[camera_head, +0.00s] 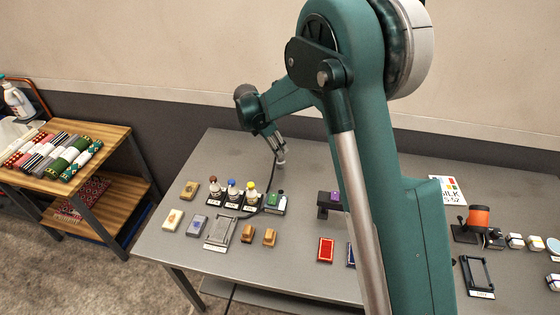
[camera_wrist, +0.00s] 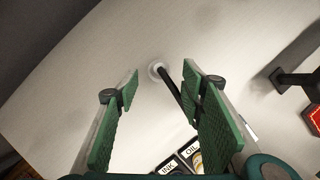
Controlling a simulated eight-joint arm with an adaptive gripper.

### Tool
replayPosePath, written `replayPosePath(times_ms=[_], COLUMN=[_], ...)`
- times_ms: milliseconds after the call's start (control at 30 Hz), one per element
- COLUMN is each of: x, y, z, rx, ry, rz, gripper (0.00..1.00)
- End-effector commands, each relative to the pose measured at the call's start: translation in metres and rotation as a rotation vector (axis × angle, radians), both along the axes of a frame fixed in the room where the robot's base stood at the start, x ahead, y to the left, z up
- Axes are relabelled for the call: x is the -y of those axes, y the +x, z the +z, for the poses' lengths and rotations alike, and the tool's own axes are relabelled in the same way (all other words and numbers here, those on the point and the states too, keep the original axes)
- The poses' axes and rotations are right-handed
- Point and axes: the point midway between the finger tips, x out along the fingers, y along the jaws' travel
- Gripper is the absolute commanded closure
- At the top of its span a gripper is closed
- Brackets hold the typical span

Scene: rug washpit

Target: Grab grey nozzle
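The grey nozzle shows in the wrist view as a pale round end (camera_wrist: 155,70) with a black hose or stem running from it toward the lower right. In the head view its pale end (camera_head: 281,159) is at the back of the grey table, just below my gripper (camera_head: 273,140). In the wrist view my gripper (camera_wrist: 162,71) is open, its green-padded fingers apart. The nozzle lies in line with the gap between the fingertips, with no visible contact. How far it is beyond the tips is hard to tell.
Several small bottles in dark holders (camera_head: 232,192) stand in front of the nozzle, with a black hose beside them. Brushes, blocks and a grey tray (camera_head: 221,233) lie nearer the front edge. A purple-topped block on a black stand (camera_head: 328,203) is to the right. The table's back left is clear.

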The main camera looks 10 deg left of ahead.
Motion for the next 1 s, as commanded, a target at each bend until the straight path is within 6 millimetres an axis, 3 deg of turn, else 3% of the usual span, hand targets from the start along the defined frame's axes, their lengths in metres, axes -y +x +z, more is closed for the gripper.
replayPosePath(times_ms=[200, 667, 1000], x=[0.004, 0.005, 0.013], y=[0.004, 0.006, 0.015], z=[-0.014, -0.02, -0.053], rx=[0.0, 0.0, 0.001], ry=[0.0, 0.0, 0.001], rz=[0.0, 0.0, -0.002], gripper=[0.61, 0.61, 0.61])
